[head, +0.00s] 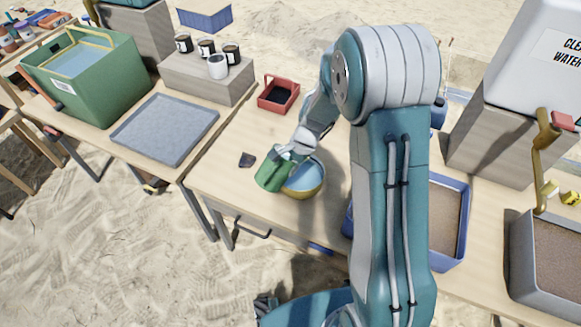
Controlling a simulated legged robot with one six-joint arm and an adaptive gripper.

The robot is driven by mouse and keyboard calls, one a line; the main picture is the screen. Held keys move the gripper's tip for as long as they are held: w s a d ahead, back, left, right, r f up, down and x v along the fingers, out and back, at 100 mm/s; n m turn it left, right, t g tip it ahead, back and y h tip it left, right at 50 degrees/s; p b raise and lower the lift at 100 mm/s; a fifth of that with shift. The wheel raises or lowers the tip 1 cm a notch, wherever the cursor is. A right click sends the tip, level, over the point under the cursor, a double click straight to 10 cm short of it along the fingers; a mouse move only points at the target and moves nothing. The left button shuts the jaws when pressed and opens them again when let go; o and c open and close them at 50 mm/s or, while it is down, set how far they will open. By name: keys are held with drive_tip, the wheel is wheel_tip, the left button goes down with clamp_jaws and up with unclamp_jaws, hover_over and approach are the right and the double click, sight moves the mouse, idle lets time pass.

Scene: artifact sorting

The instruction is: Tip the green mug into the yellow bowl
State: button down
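The green mug (269,174) is tilted over the left side of the yellow bowl (303,191). The bowl stands on the wooden table, and its inside looks light blue, perhaps water. My gripper (292,153) is at the mug's upper right side and appears closed around it. The fingers are small and partly hidden by the mug and wrist. I cannot see into the mug or tell whether anything is pouring.
A dark shard (246,160) lies left of the mug. A red tray (278,95) stands behind. A grey tray (166,130) and green bin (92,88) are at left. Blue (462,207) and grey (546,300) sand trays stand right. Bare tabletop lies behind the mug.

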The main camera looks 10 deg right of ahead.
drive_tip(key=shift+f+g+y, duration=0.5)
drive_tip(key=shift+f+y, duration=0.5)
drive_tip(key=shift+f, duration=0.1)
drive_tip(key=shift+d+f, duration=0.1)
drive_tip(key=shift+w+f+y, duration=0.1)
drive_tip(key=shift+f+y, duration=0.1)
drive_tip(key=shift+y, duration=0.3)
drive_tip(key=shift+d+f+g+y, duration=0.15)
drive_tip(key=shift+f+g+y, duration=0.2)
drive_tip(key=shift+y, duration=0.25)
drive_tip(key=shift+r+t+h, duration=0.45)
drive_tip(key=shift+r+h, duration=0.2)
drive_tip(key=shift+h, duration=0.55)
drive_tip(key=h, duration=0.1)
drive_tip(key=r+t+h, duration=0.1)
drive_tip(key=h, duration=0.1)
drive_tip(key=shift+r+t+h, duration=0.2)
drive_tip(key=shift+t+h, duration=0.1)
drive_tip(key=shift+r+t+h, duration=0.35)
drive_tip(key=shift+t+h, duration=0.05)
drive_tip(key=shift+h, duration=0.6)
drive_tip(key=shift+r+t+h, duration=0.4)
drive_tip(key=shift+r+h, duration=0.05)
drive_tip(key=shift+h, duration=0.5)
drive_tip(key=shift+r+t+h, duration=0.4)
drive_tip(key=shift+h, duration=0.55)
